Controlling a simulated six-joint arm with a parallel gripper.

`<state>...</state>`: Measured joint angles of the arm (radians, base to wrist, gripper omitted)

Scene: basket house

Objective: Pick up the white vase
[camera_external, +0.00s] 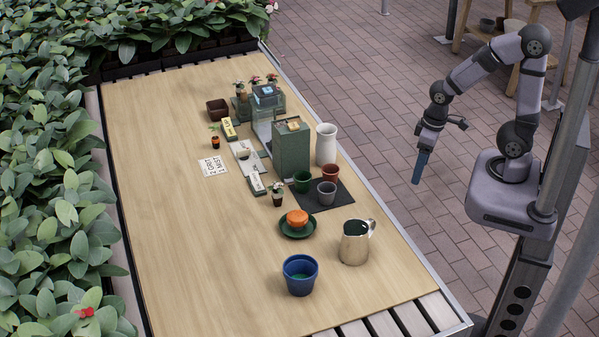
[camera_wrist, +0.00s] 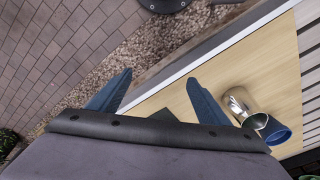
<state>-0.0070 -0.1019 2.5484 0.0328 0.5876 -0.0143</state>
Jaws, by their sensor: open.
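The white vase (camera_external: 326,144) stands upright on the wooden table, near its right edge, just behind a dark mat and to the right of a green box. My gripper (camera_external: 418,180) hangs off the table's right side above the brick paving, clear of the vase and pointing down. In the wrist view my gripper (camera_wrist: 158,92) shows two blue fingers spread apart with nothing between them. The vase cannot be made out in the wrist view.
A green box (camera_external: 291,150) stands close left of the vase. Small pots, including a terracotta pot (camera_external: 330,172), sit on the dark mat (camera_external: 338,198) in front. A metal pitcher (camera_external: 353,243) and blue pot (camera_external: 300,275) stand nearer. The table's left half is mostly clear.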

